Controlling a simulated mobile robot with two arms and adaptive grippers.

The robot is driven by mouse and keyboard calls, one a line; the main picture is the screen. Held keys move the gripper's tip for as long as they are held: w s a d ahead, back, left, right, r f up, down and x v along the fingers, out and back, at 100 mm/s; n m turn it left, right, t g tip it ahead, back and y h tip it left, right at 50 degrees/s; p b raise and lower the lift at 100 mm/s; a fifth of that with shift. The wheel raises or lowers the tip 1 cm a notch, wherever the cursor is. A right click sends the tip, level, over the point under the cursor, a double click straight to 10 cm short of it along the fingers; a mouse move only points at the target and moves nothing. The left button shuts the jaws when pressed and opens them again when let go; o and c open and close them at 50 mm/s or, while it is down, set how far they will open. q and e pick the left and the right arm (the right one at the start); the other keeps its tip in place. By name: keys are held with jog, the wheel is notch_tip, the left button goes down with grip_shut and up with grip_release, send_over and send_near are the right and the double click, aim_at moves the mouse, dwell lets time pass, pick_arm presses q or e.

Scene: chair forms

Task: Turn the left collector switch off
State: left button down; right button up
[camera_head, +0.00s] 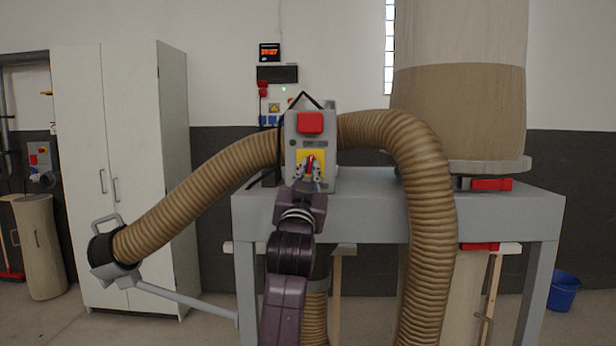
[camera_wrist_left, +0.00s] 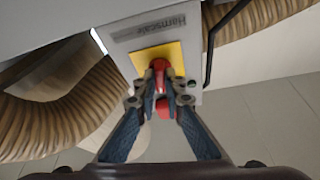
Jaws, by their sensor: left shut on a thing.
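The collector's grey switch box (camera_head: 326,146) stands at the front of the grey frame, with a red block on top and a yellow plate (camera_head: 302,155) below it. A red switch knob (camera_head: 311,162) sits on the yellow plate. My left gripper (camera_head: 308,172) reaches up to the plate. In the left wrist view the yellow plate (camera_wrist_left: 152,58) and the red knob (camera_wrist_left: 159,67) show, and my left gripper (camera_wrist_left: 161,100) is shut on the knob, a finger on each side. The fingers hide part of the knob. My right gripper is not in view.
A ribbed brown hose (camera_head: 430,200) arches down on the right and another stretch runs left to a grey nozzle. The grey frame (camera_head: 360,215) stands behind my arm. A white cabinet (camera_head: 120,160) is at left, a blue bucket (camera_head: 564,292) at right.

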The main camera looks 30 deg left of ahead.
pick_arm(q)
jog(key=shift+w+d+f+n+g+y+b, duration=0.15)
jog(key=shift+n+y, duration=0.1)
jog(key=shift+n, duration=0.3)
jog(key=shift+s+a+n+g+y+b, duration=0.1)
jog(key=shift+n+y, duration=0.1)
jog(key=shift+n, duration=0.4)
jog(key=shift+w+d+f+n+g+y+b, duration=0.15)
jog(key=shift+n+y, duration=0.1)
jog(key=shift+n, duration=0.3)
jog(key=shift+s+a+r, duration=0.1)
jog(key=c, duration=2)
grip_release()
jog(key=shift+r, duration=0.1)
jog(key=shift+s, duration=0.1)
jog(key=v, duration=1.2)
